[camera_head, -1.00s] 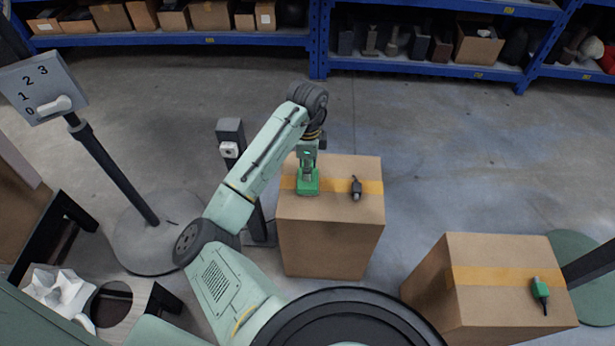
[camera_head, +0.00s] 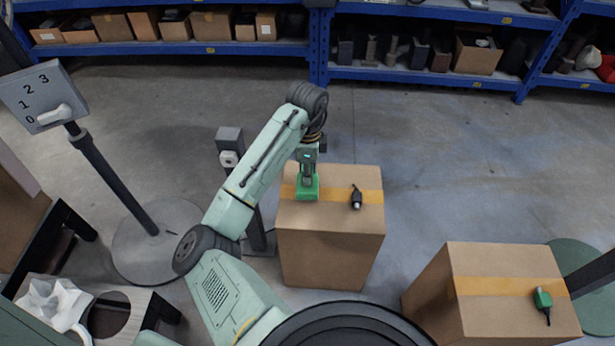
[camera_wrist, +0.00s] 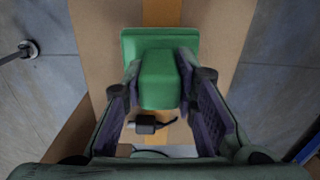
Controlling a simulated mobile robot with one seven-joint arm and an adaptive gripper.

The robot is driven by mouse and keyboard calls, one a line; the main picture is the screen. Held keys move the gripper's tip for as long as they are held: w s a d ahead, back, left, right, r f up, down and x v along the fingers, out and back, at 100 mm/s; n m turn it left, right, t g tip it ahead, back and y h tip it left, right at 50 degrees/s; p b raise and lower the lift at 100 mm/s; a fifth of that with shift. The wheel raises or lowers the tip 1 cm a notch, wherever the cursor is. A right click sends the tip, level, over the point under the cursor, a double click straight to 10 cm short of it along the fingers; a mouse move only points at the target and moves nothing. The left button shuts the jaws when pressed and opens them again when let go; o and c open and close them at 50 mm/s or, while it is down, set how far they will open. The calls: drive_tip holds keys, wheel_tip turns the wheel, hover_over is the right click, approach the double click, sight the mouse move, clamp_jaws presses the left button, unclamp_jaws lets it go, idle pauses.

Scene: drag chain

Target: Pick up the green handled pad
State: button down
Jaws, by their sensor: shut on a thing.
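The green handled pad (camera_head: 307,190) is at the top of the middle cardboard box (camera_head: 330,260), near its left side. In the wrist view the pad (camera_wrist: 186,42) shows a flat green base with a raised block-shaped handle (camera_wrist: 160,82). My gripper (camera_head: 307,176) is above the pad and shut on its handle. In the wrist view the fingers of my gripper (camera_wrist: 160,95) press on both sides of the handle. I cannot tell whether the pad touches the box top.
A black plug (camera_head: 356,197) lies on the same box, right of the pad; the wrist view shows it too (camera_wrist: 148,124). Another box (camera_head: 500,310) at the right holds a green plug (camera_head: 543,299). A post with a socket (camera_head: 229,158) stands left of the middle box. A numbered switch panel (camera_head: 42,95) stands far left.

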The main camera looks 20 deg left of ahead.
drive_tip(key=shift+r, duration=0.75)
drive_tip(key=s+d+r, duration=0.1)
drive_tip(key=s+d, duration=0.7)
drive_tip(key=s, duration=0.5)
drive_tip(key=shift+s+d+r+b, duration=0.15)
drive_tip(key=shift+s+r+b, duration=0.05)
drive_tip(key=shift+s+b, duration=0.15)
